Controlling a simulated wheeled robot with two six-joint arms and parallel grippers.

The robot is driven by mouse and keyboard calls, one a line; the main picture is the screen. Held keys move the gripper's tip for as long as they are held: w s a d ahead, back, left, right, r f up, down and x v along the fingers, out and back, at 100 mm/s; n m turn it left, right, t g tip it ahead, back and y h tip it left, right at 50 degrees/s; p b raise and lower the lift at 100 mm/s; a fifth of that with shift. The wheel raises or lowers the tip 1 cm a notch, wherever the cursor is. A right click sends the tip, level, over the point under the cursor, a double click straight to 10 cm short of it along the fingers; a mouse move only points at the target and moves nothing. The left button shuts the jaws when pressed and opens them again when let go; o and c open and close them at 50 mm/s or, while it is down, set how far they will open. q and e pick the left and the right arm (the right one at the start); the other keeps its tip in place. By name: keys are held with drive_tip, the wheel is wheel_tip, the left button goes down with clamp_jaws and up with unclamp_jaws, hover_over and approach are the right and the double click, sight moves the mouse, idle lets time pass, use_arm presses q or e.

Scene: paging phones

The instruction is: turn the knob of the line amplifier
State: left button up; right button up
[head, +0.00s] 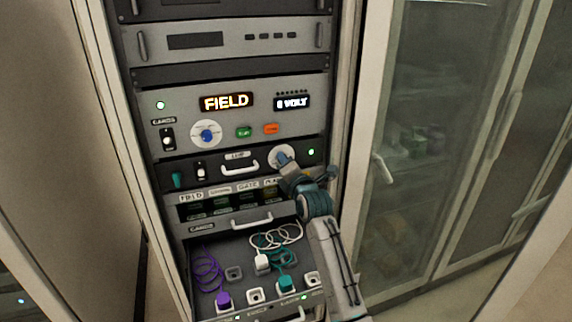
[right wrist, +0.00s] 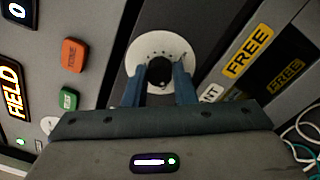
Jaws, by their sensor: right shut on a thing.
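The line amplifier is the dark panel with the LINE label (head: 237,156) in the middle of the rack. Its knob has a pale round dial (head: 272,152), which is partly hidden by my gripper in the head view. In the right wrist view the black knob (right wrist: 159,72) sits at the centre of the white dial (right wrist: 148,48). My right gripper (head: 282,160) is at the knob, with its blue fingers (right wrist: 160,85) on both sides of it, shut on it. My left gripper is not in view.
Above is a panel with a lit FIELD display (head: 226,102), a blue knob (head: 207,134), and green (head: 243,132) and orange buttons (head: 271,129). Below, an open drawer (head: 243,253) holds coiled cords and plugs. A glass-door cabinet (head: 440,130) stands to the right.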

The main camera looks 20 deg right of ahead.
drive_tip(key=o, duration=1)
drive_tip(key=shift+s+f, duration=0.1)
drive_tip(key=shift+s, duration=0.05)
drive_tip(key=s+b, duration=0.3)
drive_tip(key=s, duration=0.7)
drive_tip(key=shift+s+d, duration=0.25)
drive_tip(key=shift+s, duration=0.05)
drive_tip(key=shift+f, duration=0.2)
